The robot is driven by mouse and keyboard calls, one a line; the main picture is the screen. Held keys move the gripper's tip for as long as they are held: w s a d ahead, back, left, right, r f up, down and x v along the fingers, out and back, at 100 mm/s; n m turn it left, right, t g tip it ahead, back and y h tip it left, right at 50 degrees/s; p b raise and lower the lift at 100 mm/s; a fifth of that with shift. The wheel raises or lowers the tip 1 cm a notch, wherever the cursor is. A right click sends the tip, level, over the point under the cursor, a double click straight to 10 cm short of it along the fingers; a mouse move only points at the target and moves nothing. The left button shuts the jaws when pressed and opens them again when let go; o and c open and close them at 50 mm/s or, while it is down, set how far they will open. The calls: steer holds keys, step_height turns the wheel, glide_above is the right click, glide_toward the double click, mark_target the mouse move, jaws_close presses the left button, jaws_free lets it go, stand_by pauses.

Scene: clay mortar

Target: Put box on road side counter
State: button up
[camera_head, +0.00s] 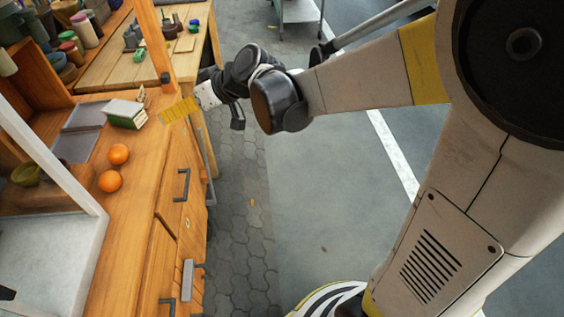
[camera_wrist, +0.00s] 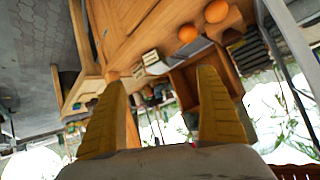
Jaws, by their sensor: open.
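A small box (camera_head: 126,113), pale on top with a green side, rests on the wooden counter (camera_head: 134,175). In the wrist view, a small pale box-like thing (camera_wrist: 152,62) shows beyond the space between my fingers; I take it for the same box. My gripper (camera_head: 164,115), with yellow fingers, is just right of the box near the counter's edge in the head view, apart from it. The wrist view shows my gripper (camera_wrist: 162,77) with its fingers wide apart and nothing between them.
Two oranges (camera_head: 115,168) lie on the counter nearer than the box. A grey tray-like inset (camera_head: 78,143) is left of it. A wooden post (camera_head: 153,40) stands behind it. Another wooden table (camera_head: 120,65) with jars and small items is farther back. Paved ground (camera_head: 240,220) is open on the right.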

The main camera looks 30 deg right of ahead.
steer(key=s+d+f+m+h, duration=0.1)
steer(key=s+d, duration=0.3)
steer(key=s, duration=0.4)
steer(key=s+d+m+g+h, duration=0.1)
steer(key=s+d+m+h, duration=0.1)
steer(key=s+d, duration=0.3)
steer(key=s+d+f+m+h, duration=0.1)
steer(key=s+d+h, duration=0.3)
steer(key=s, duration=0.7)
steer(key=shift+s+d+f+m, duration=0.15)
steer(key=shift+d+f+m, duration=0.25)
steer(key=shift+m, duration=0.4)
